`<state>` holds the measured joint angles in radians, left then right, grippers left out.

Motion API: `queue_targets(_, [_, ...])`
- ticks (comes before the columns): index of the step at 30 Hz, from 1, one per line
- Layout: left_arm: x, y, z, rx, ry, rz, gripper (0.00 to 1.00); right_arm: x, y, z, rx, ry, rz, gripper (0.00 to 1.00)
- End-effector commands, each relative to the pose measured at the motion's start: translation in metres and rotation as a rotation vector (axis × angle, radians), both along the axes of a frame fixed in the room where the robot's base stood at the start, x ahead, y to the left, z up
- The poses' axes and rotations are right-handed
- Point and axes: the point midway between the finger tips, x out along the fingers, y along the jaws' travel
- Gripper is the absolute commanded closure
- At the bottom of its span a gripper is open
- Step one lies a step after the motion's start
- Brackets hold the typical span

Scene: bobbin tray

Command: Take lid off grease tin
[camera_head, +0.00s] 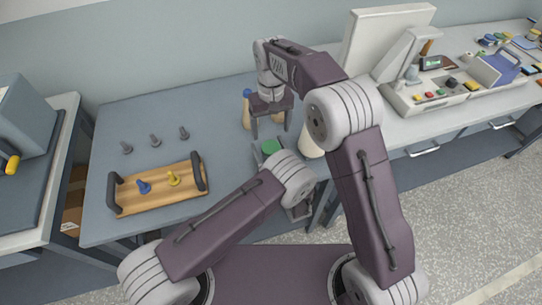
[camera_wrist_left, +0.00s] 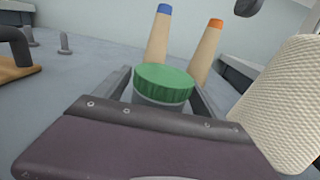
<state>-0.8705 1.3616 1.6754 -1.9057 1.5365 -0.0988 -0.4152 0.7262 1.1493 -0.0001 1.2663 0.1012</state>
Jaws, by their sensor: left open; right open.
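The grease tin (camera_wrist_left: 160,100) stands upright on the bench with its green ribbed lid (camera_wrist_left: 163,78) on top. The lid also shows in the head view (camera_head: 270,146). My left gripper (camera_wrist_left: 160,88) is open, with one finger on each side of the tin and the tin's near lower part hidden behind the gripper body. I cannot tell whether the fingers touch it. My right gripper (camera_head: 270,120) is open and empty, pointing down above and slightly behind the lid.
A blue-topped cone (camera_wrist_left: 158,35) and an orange-topped cone (camera_wrist_left: 206,50) stand behind the tin. A large cream cone (camera_wrist_left: 292,105) stands close on the right. A wooden tray (camera_head: 135,203) with blue and yellow pegs lies left. Several grey pegs (camera_head: 155,140) stand behind it.

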Motion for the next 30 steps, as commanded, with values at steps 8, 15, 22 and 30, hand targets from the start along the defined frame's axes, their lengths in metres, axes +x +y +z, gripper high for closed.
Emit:
queue_targets(8, [-0.0003, 0.0000, -0.0001, 0.000, 0.000, 0.000, 0.54, 0.0000, 0.0001, 0.0000, 0.000, 0.000, 0.000, 0.21])
queue_targets(15, [-0.0005, -0.0001, -0.0001, 0.000, 0.000, 0.000, 1.00, 0.0000, 0.0001, 0.0000, 0.000, 0.000, 0.000, 0.21])
queue_targets(22, [-0.0005, 0.0000, 0.0000, 0.000, 0.000, 0.001, 1.00, -0.0001, 0.0000, 0.0000, 0.000, 0.000, -0.230, 0.30])
queue_targets(30, [-0.0005, 0.0000, 0.0000, 0.000, 0.000, 0.001, 1.00, -0.0003, -0.0001, 0.0000, 0.000, 0.001, -1.105, 0.30])
